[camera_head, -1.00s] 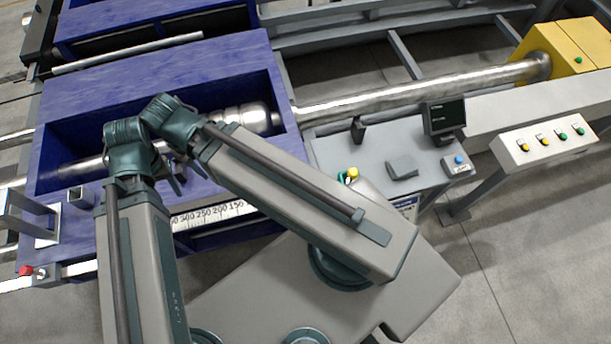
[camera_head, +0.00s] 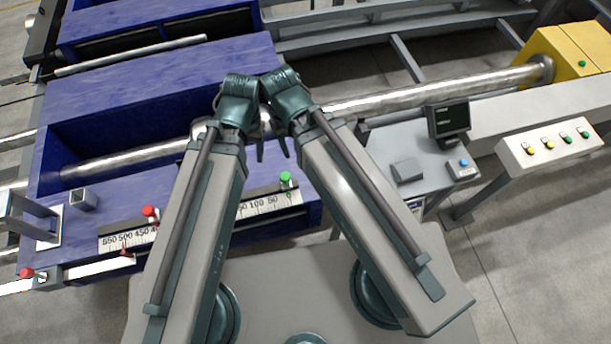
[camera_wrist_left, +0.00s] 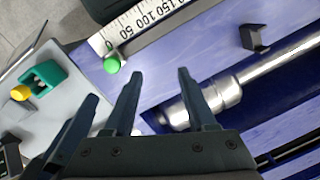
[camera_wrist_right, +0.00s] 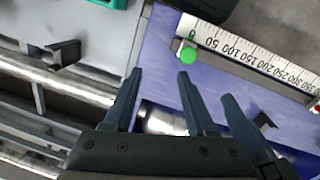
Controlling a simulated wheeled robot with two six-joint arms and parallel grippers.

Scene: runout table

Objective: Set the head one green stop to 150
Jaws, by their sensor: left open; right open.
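The green stop (camera_head: 286,178) is a round green knob at the right end of the white number scale (camera_head: 270,205), near 0, right of the 50 mark. It also shows in the left wrist view (camera_wrist_left: 112,65) and the right wrist view (camera_wrist_right: 187,55), ahead of the fingertips. My left gripper (camera_wrist_left: 158,82) is open and empty, apart from the knob. My right gripper (camera_wrist_right: 160,78) is open and empty, close beside the left one. The 150 mark (camera_wrist_right: 229,52) shows in the right wrist view. My left arm hides the scale's middle in the head view.
A red knob (camera_head: 150,212) stands at the scale's left part. A metal bar (camera_head: 120,160) lies in the blue trough. A grey bench with a small screen (camera_head: 448,119) and a button panel (camera_head: 548,141) stand to the right.

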